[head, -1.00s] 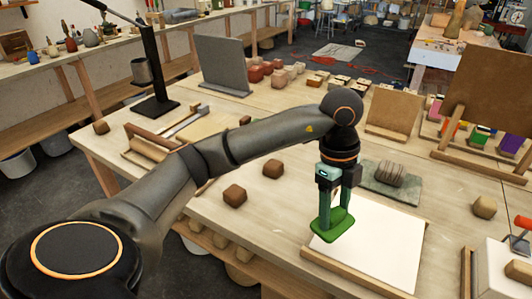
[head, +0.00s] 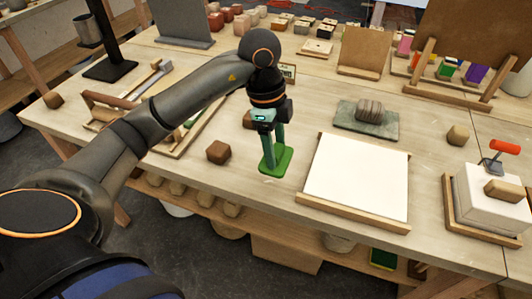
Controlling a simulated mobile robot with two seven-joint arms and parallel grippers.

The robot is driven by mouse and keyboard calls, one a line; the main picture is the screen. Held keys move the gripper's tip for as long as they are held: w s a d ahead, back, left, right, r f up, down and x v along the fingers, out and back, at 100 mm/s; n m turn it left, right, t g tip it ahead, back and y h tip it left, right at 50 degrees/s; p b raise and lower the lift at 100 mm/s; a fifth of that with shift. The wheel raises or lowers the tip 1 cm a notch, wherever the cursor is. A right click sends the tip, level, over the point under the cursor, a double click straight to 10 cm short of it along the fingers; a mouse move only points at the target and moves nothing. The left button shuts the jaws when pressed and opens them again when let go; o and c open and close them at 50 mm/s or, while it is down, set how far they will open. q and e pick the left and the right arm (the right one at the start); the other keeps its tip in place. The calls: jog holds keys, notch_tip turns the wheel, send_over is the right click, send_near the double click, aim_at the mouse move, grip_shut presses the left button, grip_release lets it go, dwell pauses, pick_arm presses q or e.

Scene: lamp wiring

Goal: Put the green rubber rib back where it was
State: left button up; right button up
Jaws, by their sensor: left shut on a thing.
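The green rubber rib (head: 277,161) is a flat green piece with rounded corners. My left gripper (head: 272,150) points down and is shut on it. The rib is over bare wood, left of the white board; I cannot tell whether it touches the table. A wooden tool tray (head: 182,148) lies to the left, partly hidden behind my left arm. My right gripper is not in view.
A brown lump (head: 218,152) sits just left of the rib. The white board (head: 357,175) has a wooden front ledge. Behind it a striped stone-like lump (head: 369,111) rests on a grey-green slab (head: 352,122). A white block (head: 487,205) with a red-handled tool stands at right.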

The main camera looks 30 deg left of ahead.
pick_arm(q)
jog(key=w+a+f, duration=0.1)
jog(key=a+f, duration=0.1)
jog(key=w+a+f, duration=0.1)
jog(key=w+f, duration=0.1)
jog(key=w+a+f, duration=0.2)
jog(key=f, duration=0.1)
jog(key=shift+w+a, duration=0.15)
jog(key=shift+a, duration=0.15)
jog(key=shift+w+a+f+p, duration=0.1)
jog(key=shift+f+p, duration=0.2)
jog(key=shift+f, duration=1.35)
jog(key=shift+f, duration=0.1)
jog(key=o, duration=1.3)
jog(key=r, duration=0.4)
jog(key=a+r, duration=0.1)
jog(key=r, duration=0.7)
jog(key=shift+s+a+r, duration=0.1)
jog(key=shift+s+a, duration=0.15)
jog(key=shift+a, duration=0.1)
